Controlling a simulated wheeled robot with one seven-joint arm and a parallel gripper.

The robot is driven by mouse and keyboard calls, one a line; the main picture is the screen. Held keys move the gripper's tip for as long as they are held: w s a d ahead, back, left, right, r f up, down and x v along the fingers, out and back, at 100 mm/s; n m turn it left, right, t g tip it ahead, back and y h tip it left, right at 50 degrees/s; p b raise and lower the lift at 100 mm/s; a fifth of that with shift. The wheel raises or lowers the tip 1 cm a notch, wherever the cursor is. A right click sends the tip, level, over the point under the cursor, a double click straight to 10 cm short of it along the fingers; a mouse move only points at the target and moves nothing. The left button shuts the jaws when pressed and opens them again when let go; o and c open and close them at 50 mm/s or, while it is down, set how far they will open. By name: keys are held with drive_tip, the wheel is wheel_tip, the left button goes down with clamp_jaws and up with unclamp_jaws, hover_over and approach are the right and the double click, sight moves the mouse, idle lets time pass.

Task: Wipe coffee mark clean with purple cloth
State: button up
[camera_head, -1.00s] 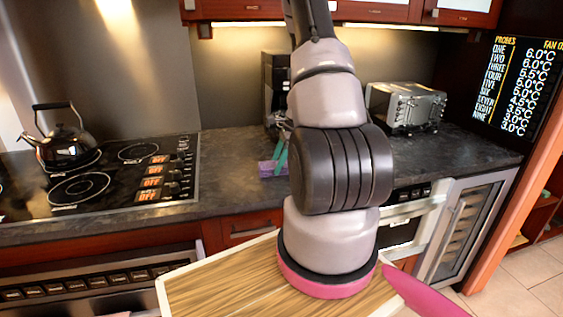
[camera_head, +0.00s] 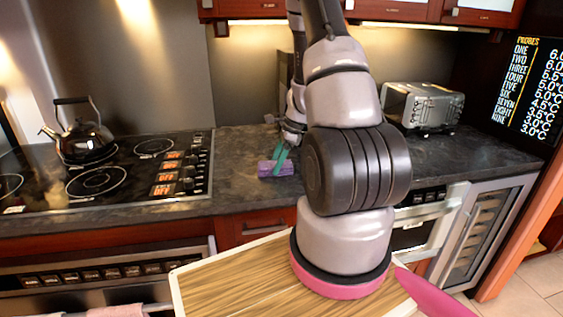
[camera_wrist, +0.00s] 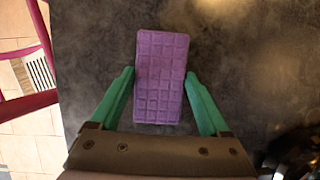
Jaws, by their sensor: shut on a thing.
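The purple cloth (camera_wrist: 161,78) is a thick, gridded block between the green fingers of my gripper (camera_wrist: 160,88) in the wrist view. My gripper is shut on it. In the head view the cloth (camera_head: 277,168) is low at the dark counter, right of the stove, with my gripper (camera_head: 282,156) above it. I cannot tell whether it touches the counter. The coffee mark is not clearly visible; faint brownish patches show on the dark surface at the upper right of the wrist view, and they may be reflections.
The stove (camera_head: 110,180) with a kettle (camera_head: 82,135) is left of the cloth. A silver toaster (camera_head: 424,106) stands at the back right, beyond my arm. The dark counter (camera_head: 240,150) is bare around the cloth. A wood-topped surface (camera_head: 235,285) is in front.

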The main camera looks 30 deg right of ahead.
drive_tip(key=shift+r, duration=4.1)
drive_tip(key=shift+d, duration=0.1)
